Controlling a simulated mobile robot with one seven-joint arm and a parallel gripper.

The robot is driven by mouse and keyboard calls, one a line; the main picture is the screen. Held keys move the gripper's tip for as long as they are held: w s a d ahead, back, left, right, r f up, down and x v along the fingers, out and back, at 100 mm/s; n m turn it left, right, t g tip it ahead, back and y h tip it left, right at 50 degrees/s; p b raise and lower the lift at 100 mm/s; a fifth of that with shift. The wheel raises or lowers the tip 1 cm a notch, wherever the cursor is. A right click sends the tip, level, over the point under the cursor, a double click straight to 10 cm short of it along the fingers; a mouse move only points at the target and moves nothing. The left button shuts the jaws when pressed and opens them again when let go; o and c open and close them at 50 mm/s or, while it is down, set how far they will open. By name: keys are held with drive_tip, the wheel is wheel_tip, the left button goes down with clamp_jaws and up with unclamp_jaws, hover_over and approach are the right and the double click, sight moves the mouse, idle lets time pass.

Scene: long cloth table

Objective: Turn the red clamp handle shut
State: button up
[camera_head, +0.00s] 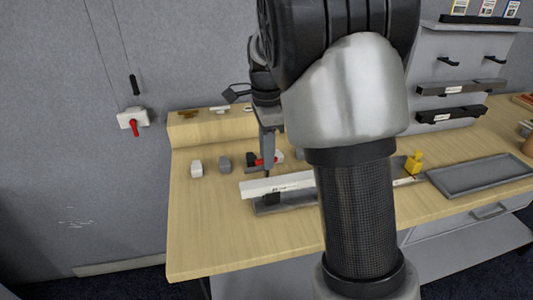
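A small red part (266,161), which looks like the red clamp handle, shows between dark and white parts behind the long white bar. The white bar (262,187) lies on a dark grey base (290,205) on the wooden table. My gripper (267,157) points down right at the red part and overlaps it in the picture. I cannot tell whether they touch, or whether the fingers are open. My arm hides the right part of the bar and base.
A white block (197,168) and a grey block (224,163) stand to the left. A yellow object (413,163) and a grey tray (440,182) are to the right. A wall box (125,117) has another red handle (134,127). The table's front left is clear.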

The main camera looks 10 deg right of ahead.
clamp_jaws()
drive_tip(key=shift+r+n+p, duration=0.1)
drive_tip(key=shift+n+p, duration=0.2)
drive_tip(key=shift+n, duration=0.1)
drive_tip(key=n+p, duration=0.1)
drive_tip(key=n, duration=0.2)
drive_tip(key=shift+p, duration=0.35)
drive_tip(key=n+p, duration=0.1)
drive_tip(key=n, duration=0.2)
drive_tip(key=shift+n, duration=0.3)
drive_tip(key=n+p, duration=0.2)
drive_tip(key=n, duration=0.3)
drive_tip(key=n+p, duration=0.1)
drive_tip(key=n, duration=0.4)
drive_tip(key=shift+n, duration=0.4)
